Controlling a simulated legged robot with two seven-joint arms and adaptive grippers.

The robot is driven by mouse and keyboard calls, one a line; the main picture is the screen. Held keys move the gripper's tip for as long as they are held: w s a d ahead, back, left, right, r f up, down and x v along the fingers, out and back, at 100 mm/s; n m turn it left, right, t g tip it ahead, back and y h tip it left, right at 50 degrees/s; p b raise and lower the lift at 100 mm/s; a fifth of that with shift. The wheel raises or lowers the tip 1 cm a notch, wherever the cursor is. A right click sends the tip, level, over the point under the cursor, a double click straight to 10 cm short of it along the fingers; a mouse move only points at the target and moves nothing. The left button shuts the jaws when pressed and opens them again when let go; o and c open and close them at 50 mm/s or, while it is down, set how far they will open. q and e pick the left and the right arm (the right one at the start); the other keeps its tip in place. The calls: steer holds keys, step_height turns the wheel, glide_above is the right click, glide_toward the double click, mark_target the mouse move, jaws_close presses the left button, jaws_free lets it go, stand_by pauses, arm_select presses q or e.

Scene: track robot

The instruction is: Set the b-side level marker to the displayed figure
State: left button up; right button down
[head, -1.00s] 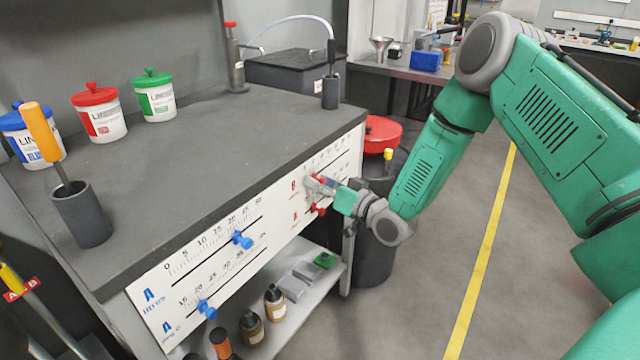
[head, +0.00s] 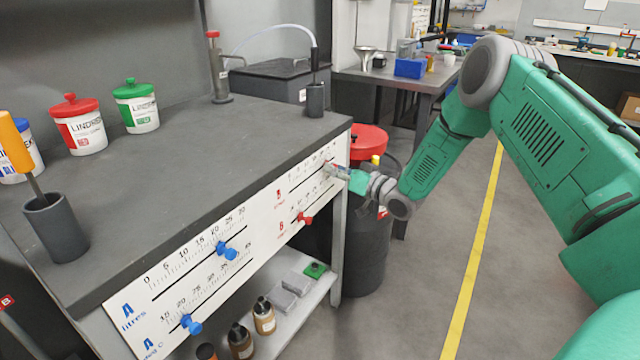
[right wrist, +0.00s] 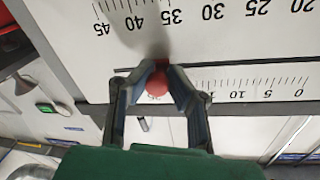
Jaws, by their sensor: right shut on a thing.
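The white front panel (head: 265,222) carries the A side with blue markers and the B side with red ones. My right gripper (head: 335,172) is at the right part of the upper B scale. In the right wrist view, which is upside down, the gripper (right wrist: 157,84) is shut on the red marker knob (right wrist: 157,82) of the upper B slot. Figures 0, 5 and 10 show on that scale (right wrist: 255,82); those at the knob are partly hidden. The lower red marker (head: 304,218) stands near the left of its slot. I see no displayed target figure. My left gripper is out of view.
Blue markers sit at the A scales (head: 227,251). Red (head: 84,125) and green-lidded tubs (head: 136,105) and a dark cup (head: 55,228) stand on the bench top. Bottles (head: 264,317) are on the shelf below. A dark bin with a red lid (head: 368,141) stands close behind my right gripper.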

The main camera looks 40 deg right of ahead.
steer(key=shift+w+d+f, duration=0.1)
steer(key=shift+d+f, duration=0.15)
steer(key=shift+d, duration=0.3)
steer(key=shift+a, duration=0.1)
steer(key=c, duration=1.9)
jaws_free()
steer(key=o, duration=0.5)
steer(key=shift+c, duration=0.2)
steer(key=shift+r, duration=0.1)
steer(key=v, duration=1.2)
